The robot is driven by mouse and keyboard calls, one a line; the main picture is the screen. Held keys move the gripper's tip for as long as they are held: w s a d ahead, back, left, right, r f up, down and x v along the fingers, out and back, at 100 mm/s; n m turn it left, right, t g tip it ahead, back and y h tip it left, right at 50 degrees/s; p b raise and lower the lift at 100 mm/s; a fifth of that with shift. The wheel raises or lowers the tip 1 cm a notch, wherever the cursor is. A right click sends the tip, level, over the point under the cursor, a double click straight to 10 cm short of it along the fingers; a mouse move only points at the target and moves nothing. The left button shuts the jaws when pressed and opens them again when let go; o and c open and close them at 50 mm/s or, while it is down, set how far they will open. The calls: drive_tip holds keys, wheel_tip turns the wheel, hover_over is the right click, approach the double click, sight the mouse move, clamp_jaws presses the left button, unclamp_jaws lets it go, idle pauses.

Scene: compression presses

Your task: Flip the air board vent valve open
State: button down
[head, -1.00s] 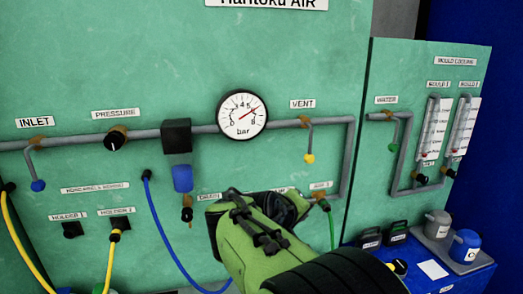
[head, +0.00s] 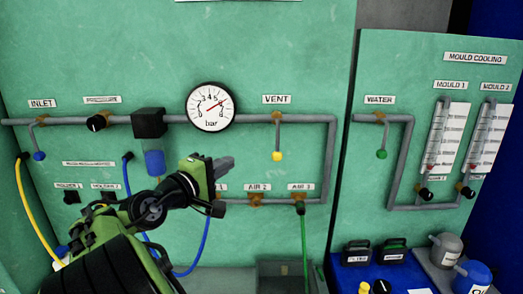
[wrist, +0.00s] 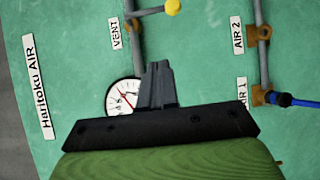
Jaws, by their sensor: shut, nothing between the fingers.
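The vent valve (head: 277,118) is a small brass body on the upper grey pipe under the VENT label. Its thin grey lever hangs straight down, across the pipe, to a yellow knob (head: 277,156). In the wrist view the yellow knob (wrist: 173,7) shows at the top edge, with the lever running left to the pipe. My gripper (head: 227,165) is shut and empty, left of and slightly below the knob, apart from it. Its closed fingers (wrist: 158,70) cover part of the pressure gauge in the wrist view.
The pressure gauge (head: 210,106) is left of the vent valve. The lower pipe with the AIR 2 (head: 257,188) and AIR 3 outlets runs below. A green hose (head: 304,240) hangs from AIR 3. The water valve with a green knob (head: 382,154) is on the right panel.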

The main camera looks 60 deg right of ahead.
approach(277, 141)
drive_tip(key=w+d+f, duration=0.1)
drive_tip(key=w+d, duration=0.2)
drive_tip(key=d, duration=0.2)
drive_tip(key=shift+s+d+f+p, duration=0.15)
drive_tip(key=shift+s+d, duration=0.3)
drive_tip(key=shift+s, duration=0.15)
drive_tip(key=shift+s+d+f+p, duration=0.15)
drive_tip(key=shift+s+d, duration=0.3)
drive_tip(key=shift+s, duration=0.15)
drive_tip(key=shift+s+d+f+n+h+b, duration=0.2)
drive_tip(key=shift+s+n+h+b, duration=0.15)
drive_tip(key=shift+n, duration=0.25)
drive_tip(key=s+d+r+n+t+h, duration=0.1)
drive_tip(key=s+d+n+t, duration=0.1)
drive_tip(key=s+n+t, duration=0.2)
drive_tip(key=s+d+r+n+t+h, duration=0.1)
drive_tip(key=n+t, duration=0.9)
drive_tip(key=n, duration=1)
drive_tip(key=shift+s+d+r+h, duration=0.5)
drive_tip(key=shift+s+r, duration=0.3)
drive_tip(key=shift+s, duration=0.55)
drive_tip(key=shift+a+n, duration=0.1)
drive_tip(key=shift+n, duration=0.2)
